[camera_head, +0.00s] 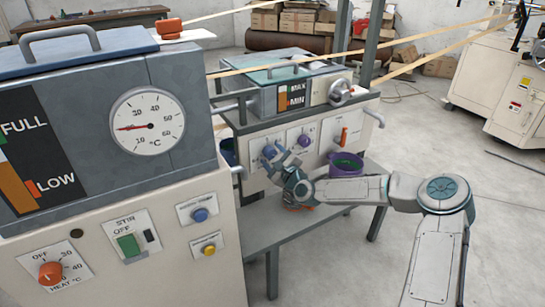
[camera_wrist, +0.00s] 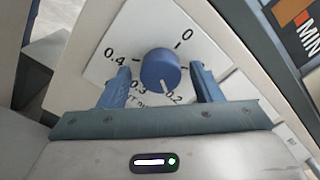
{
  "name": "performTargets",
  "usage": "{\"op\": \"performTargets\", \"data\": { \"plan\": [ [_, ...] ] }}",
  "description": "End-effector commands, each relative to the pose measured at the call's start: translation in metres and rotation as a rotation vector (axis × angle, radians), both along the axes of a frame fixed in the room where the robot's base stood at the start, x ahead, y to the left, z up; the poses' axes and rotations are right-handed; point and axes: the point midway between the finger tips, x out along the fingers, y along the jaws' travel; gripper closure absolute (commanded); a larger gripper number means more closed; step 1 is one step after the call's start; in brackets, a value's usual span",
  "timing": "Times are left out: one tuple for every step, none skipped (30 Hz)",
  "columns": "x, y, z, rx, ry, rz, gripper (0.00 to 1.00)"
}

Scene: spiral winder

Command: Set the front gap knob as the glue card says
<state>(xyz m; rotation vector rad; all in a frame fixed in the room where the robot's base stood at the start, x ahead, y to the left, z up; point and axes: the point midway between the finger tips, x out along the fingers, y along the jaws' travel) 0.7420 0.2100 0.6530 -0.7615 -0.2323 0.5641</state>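The blue gap knob (camera_wrist: 160,69) sits on a white dial plate (camera_wrist: 118,42) in the wrist view. The marks 0, 0.2, 0.3 and 0.4 can be read, and the white pointer line appears near 0.2. In the head view a blue knob (camera_head: 269,152) shows on the front panel of the middle machine (camera_head: 255,122), partly behind my gripper (camera_head: 282,158). In the wrist view the fingers of my gripper (camera_wrist: 162,84) stand open on either side of the knob, with a small space on each side. I cannot make out a glue card.
A purple knob (camera_head: 304,140) and an orange lever (camera_head: 344,136) are to the right on the same panel. A purple pot (camera_head: 346,164) stands below. The large glue tank (camera_head: 82,98) with a thermometer (camera_head: 147,121) stands close at left. Tan paper strips (camera_head: 430,38) run overhead.

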Motion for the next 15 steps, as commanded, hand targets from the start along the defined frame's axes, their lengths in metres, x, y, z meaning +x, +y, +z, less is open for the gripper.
{"op": "performTargets", "data": {
  "plan": [
    [0.000, 0.000, 0.000, 0.000, 0.000, 0.000, 0.41],
    [0.000, 0.000, 0.000, 0.000, 0.000, 0.000, 0.41],
    [0.000, 0.000, 0.000, 0.000, -0.001, -0.001, 0.41],
    [0.000, 0.000, 0.000, 0.000, -0.001, -0.001, 0.41],
    [0.000, 0.000, 0.000, 0.000, -0.001, -0.001, 0.41],
    [-0.001, -0.001, 0.000, 0.000, -0.001, -0.001, 0.41],
    [-0.001, -0.001, 0.000, 0.000, -0.001, -0.001, 0.41],
    [-0.003, -0.002, 0.001, 0.000, 0.000, 0.000, 0.41],
    [-0.005, -0.004, 0.001, 0.000, 0.000, 0.000, 0.41],
    [-0.008, -0.006, 0.001, 0.000, 0.001, -0.001, 0.41],
    [-0.010, -0.009, 0.001, 0.000, 0.000, -0.001, 0.41],
    [-0.015, -0.012, 0.001, 0.001, 0.001, -0.001, 0.41],
    [-0.019, -0.015, 0.002, 0.001, 0.001, -0.001, 0.41],
    [-0.024, -0.018, 0.002, 0.000, 0.001, -0.001, 0.41],
    [-0.031, -0.022, 0.002, 0.000, 0.001, -0.001, 0.41]
  ]
}}
